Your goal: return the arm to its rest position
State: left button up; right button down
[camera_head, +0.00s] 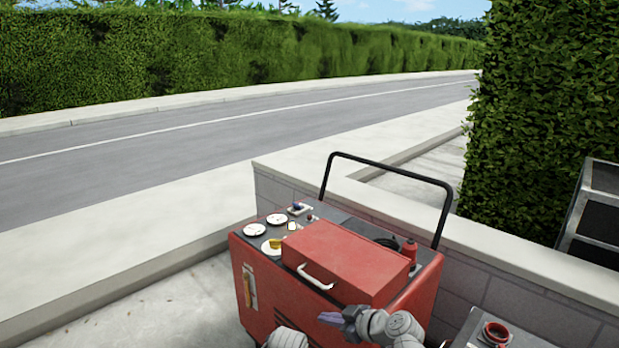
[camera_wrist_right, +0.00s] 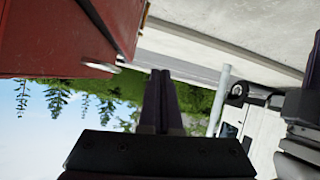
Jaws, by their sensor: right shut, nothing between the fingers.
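My right gripper (camera_head: 330,318) is at the front of the red cart (camera_head: 262,305), below the white handle (camera_head: 316,277) of its closed red lid (camera_head: 345,255). In the right wrist view, my right gripper (camera_wrist_right: 161,100) has its two dark fingers together, with nothing between them. That view is tilted, with a red surface (camera_wrist_right: 50,40) of the cart and a pale handle (camera_wrist_right: 100,67) at upper left, apart from the fingers. My left gripper is not in view. A grey rounded arm part of mine shows at the bottom edge of the head view.
Plates (camera_head: 255,230) with food stand on the cart's left, and a red bottle (camera_head: 409,248) on its right. A black push bar (camera_head: 390,169) rises behind. A low wall (camera_head: 480,250) runs behind the cart. A red cup (camera_head: 496,333) sits on a grey surface at lower right.

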jog(key=s+d+f+m+g+h, duration=0.8)
jog(key=s+d+f+m+h, duration=0.1)
jog(key=s+d+f+m, duration=0.25)
jog(key=s+a+r+n+p, duration=0.1)
jog(key=a+r+p, duration=0.2)
jog(key=r+p, duration=0.4)
jog(key=s+a+r+n+p, duration=0.1)
jog(key=s+a+r+p, duration=0.1)
jog(key=a+r+p, duration=0.2)
jog(key=s+a+r+n+h+p, duration=0.1)
jog(key=s+a+r+n+p, duration=0.1)
jog(key=r+p, duration=0.8)
jog(key=shift+s+a+r+g, duration=0.2)
jog(key=shift+a+r+g, duration=0.15)
jog(key=shift+a, duration=0.5)
